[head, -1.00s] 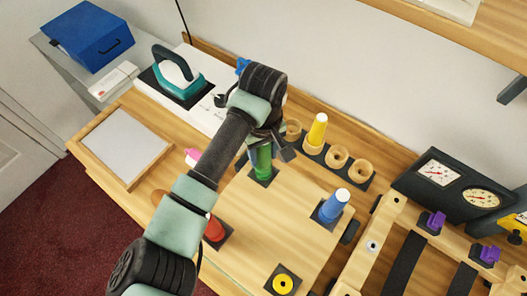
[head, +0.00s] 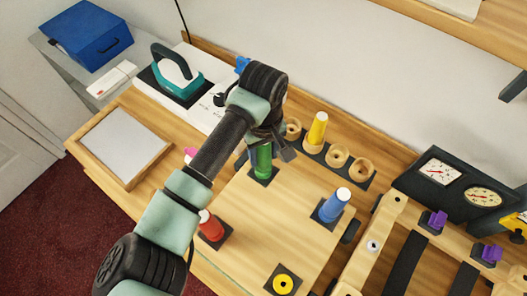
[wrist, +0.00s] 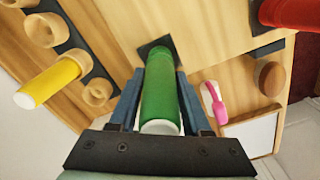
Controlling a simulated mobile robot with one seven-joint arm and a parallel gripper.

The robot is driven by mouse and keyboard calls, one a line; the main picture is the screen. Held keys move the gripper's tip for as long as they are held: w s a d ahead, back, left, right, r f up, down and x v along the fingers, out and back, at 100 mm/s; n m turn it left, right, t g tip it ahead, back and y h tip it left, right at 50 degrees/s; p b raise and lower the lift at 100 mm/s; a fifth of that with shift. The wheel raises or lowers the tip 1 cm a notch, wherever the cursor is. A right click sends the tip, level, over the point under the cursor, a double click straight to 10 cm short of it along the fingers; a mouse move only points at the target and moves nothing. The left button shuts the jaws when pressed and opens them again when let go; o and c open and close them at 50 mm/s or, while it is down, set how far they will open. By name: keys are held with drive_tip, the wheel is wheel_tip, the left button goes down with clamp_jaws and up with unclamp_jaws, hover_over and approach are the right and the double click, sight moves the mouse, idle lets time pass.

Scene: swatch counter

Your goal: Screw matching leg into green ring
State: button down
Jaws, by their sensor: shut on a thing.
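The green leg (wrist: 160,95) stands upright on its dark square at a corner of the wooden board (head: 255,222). In the head view the green leg (head: 261,160) shows below my wrist. My gripper (wrist: 158,92) is shut on the green leg, with a blue finger on each side. The green ring cannot be told apart under the leg. A blue leg (head: 335,204) and a red leg (head: 209,224) stand at other corners. A yellow ring (head: 283,284) lies bare on the near dark square.
A rack with wooden cups (head: 337,157) holds a yellow leg (head: 317,130) behind the board. A teal iron (head: 177,66), a framed panel (head: 122,147) and a pink-handled tool (wrist: 214,104) are at the left. A dark gauge box (head: 440,180) stands right.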

drive_tip(key=shift+f, duration=0.15)
drive_tip(key=shift+f+b, duration=0.25)
drive_tip(key=shift+b, duration=0.1)
drive_tip(key=shift+f+b, duration=0.3)
drive_tip(key=shift+b, duration=0.15)
idle(0.5)
